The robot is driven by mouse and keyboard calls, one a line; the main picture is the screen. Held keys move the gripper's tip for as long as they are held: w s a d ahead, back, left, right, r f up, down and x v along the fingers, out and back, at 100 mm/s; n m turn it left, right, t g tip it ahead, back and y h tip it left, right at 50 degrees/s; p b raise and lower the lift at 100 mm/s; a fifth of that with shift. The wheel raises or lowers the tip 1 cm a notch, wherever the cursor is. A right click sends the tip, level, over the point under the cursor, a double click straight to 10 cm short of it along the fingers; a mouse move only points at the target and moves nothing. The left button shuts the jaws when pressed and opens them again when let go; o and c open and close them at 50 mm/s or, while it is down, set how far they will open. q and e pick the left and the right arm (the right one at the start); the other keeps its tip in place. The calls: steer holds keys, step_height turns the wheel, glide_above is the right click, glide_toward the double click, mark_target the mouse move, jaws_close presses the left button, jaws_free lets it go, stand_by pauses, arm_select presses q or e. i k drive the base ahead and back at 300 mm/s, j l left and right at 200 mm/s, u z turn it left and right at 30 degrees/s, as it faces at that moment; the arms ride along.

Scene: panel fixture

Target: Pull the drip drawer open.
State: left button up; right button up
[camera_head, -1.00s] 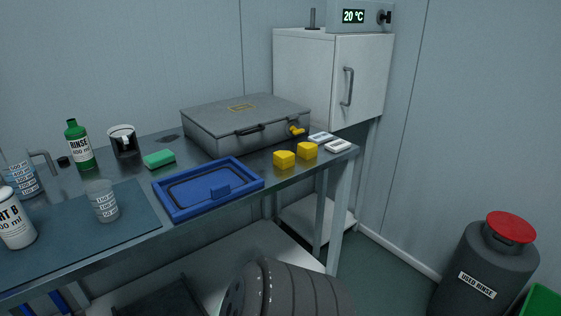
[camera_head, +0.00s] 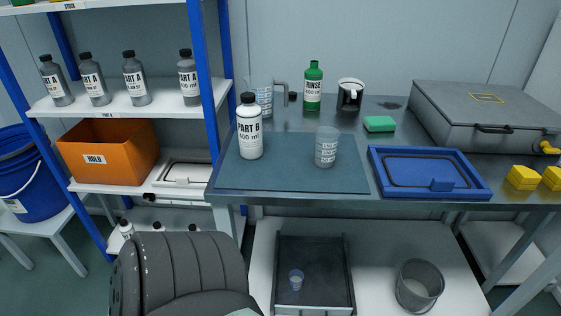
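No part in view is plainly marked as the drip drawer. A dark shallow tray (camera_head: 345,285) sits on the white lower shelf under the bench, with a small clear cup (camera_head: 296,280) in it; I cannot tell whether this tray is the drawer. Neither gripper is in view.
The steel bench (camera_head: 380,115) carries a PART B bottle (camera_head: 250,137), a beaker (camera_head: 326,150), a blue tray (camera_head: 430,160) and a grey case (camera_head: 480,110). A blue-post rack (camera_head: 207,60) holds bottles and an orange HOLD bin (camera_head: 105,150). A bucket (camera_head: 418,285) stands on the lower shelf.

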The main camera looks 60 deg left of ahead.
mark_target(325, 290)
steer(key=u, duration=1.9)
